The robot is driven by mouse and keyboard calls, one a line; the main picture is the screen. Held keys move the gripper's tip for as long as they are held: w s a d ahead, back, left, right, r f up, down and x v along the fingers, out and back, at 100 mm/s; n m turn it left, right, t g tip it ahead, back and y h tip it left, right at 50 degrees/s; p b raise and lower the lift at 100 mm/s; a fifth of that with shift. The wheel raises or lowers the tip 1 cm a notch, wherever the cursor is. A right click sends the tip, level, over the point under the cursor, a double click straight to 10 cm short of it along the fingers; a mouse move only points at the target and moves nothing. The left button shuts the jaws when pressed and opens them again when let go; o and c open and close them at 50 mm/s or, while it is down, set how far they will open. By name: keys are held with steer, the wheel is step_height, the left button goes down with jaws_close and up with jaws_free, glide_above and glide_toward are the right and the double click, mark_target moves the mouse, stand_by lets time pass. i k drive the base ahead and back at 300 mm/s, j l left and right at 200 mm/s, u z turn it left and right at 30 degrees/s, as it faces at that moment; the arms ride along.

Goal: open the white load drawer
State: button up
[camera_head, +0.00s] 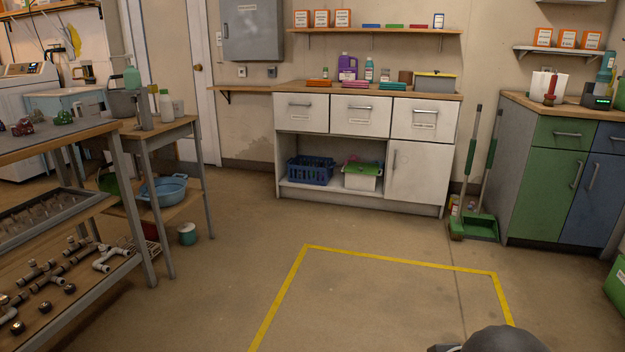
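A white cabinet (414,176) with a wooden top stands against the far wall. It has three white drawers in a row: left (296,118), middle (350,124) and right (412,133). Each has a metal bar handle and a small label, too small to read, so I cannot tell which is the load drawer. All three look shut. My gripper is not in view; only a dark rounded part of my own body shows at the bottom right, far from the cabinet.
Below the drawers are a blue basket (309,171), a green-lidded box (361,182) and a cupboard door. A broom and dustpan (481,228) stand right of it, beside a green-blue cabinet (553,185). Workbenches fill the left. The yellow-taped floor (380,300) is clear.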

mark_target(310, 112)
steer(key=i, duration=1.15)
steer(key=i+u, duration=0.1)
steer(key=i, duration=1.05)
steer(key=i+l, duration=0.2)
steer(key=i, duration=0.9)
steer(key=i+l, duration=0.1)
steer(key=i, duration=1.05)
steer(key=j+u, duration=0.05)
